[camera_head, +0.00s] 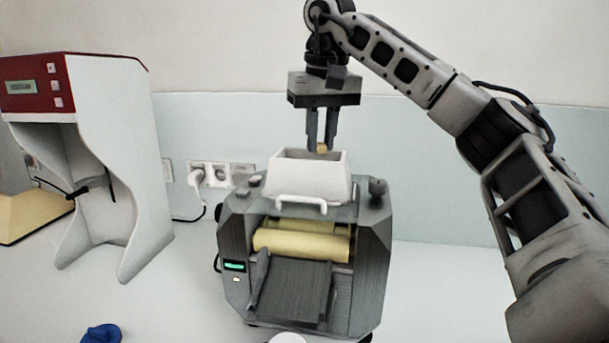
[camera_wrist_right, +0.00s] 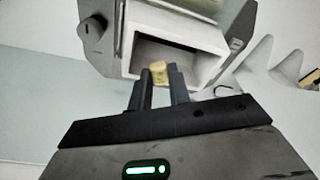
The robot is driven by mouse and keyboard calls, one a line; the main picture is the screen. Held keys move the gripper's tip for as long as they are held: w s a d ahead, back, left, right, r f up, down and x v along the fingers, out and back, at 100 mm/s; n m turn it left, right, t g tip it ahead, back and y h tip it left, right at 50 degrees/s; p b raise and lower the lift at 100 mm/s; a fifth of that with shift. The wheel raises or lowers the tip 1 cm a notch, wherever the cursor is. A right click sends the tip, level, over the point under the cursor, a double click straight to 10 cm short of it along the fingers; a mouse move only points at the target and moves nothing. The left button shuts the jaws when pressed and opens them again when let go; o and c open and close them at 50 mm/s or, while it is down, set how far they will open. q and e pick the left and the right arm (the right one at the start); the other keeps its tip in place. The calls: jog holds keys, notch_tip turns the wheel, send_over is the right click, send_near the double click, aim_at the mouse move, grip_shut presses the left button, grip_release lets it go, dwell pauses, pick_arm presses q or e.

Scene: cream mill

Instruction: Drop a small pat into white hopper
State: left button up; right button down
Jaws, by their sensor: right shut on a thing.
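The white hopper (camera_head: 312,178) sits on top of the grey mill (camera_head: 372,262), its open top facing up. My right gripper (camera_head: 321,146) is above the hopper's opening, pointing down, and is shut on a small yellowish pat (camera_head: 321,149). In the right wrist view the pat (camera_wrist_right: 158,72) shows between the fingertips (camera_wrist_right: 160,82), in front of the dark opening of the hopper (camera_wrist_right: 205,62). I cannot tell whether the pat is just above the rim or slightly inside it. My left gripper is not in view.
A red and white machine (camera_head: 125,150) stands at the left, with a yellow board (camera_head: 30,215) beside it. A wall socket (camera_head: 220,174) with a plugged cable is behind the mill. A blue item (camera_head: 101,334) lies at the front left. The counter right of the mill is clear.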

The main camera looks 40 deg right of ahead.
jog(key=c, duration=1.2)
grip_release()
jog(key=shift+c, duration=0.2)
notch_tip(320, 180, up, 16)
jog(key=s, duration=0.2)
jog(key=shift+s+a, duration=0.15)
jog(key=shift+a, duration=0.25)
